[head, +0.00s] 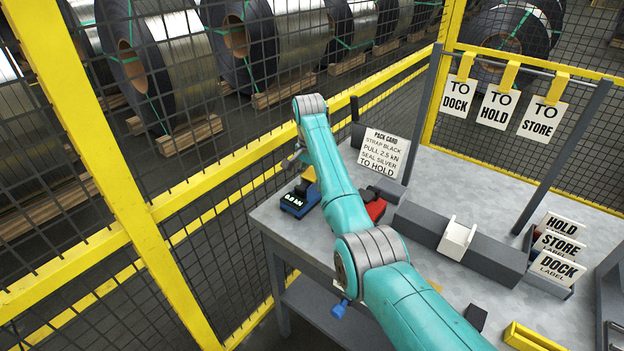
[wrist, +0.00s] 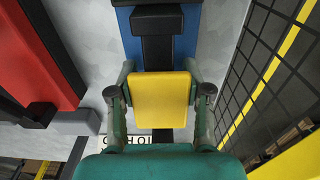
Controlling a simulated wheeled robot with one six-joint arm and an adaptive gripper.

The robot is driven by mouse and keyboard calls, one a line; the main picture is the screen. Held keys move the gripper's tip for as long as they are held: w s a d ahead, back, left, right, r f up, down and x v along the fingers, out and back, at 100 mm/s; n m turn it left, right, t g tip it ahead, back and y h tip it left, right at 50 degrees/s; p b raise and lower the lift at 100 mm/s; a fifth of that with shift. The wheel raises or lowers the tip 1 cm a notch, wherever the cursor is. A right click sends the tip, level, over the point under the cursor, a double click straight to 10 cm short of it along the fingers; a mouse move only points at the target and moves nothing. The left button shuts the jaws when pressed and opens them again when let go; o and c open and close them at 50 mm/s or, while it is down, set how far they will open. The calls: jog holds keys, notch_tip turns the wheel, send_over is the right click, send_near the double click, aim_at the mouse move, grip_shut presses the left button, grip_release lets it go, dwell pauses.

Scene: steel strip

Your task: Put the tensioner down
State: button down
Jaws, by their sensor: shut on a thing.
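My gripper (wrist: 161,88) is shut on the yellow block, one finger on each side. In the head view my gripper (head: 297,163) is partly hidden by my arm. The tensioner looks upright at the bench top; I cannot tell whether it touches it.
A red tool (head: 375,208) lies right of the tensioner. A PACK CARD sign (head: 383,153) stands behind, reading TO HOLD. A long grey block (head: 485,252) and label holders (head: 558,262) are further right. Mesh fence (head: 190,195) runs close along the bench's left side.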

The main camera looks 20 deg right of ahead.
jog(key=shift+c, duration=2.1)
grip_release()
jog(key=shift+f, duration=0.2)
jog(key=shift+a+r, duration=0.2)
jog(key=shift+r, duration=3.7)
jog(key=shift+s+a, duration=0.1)
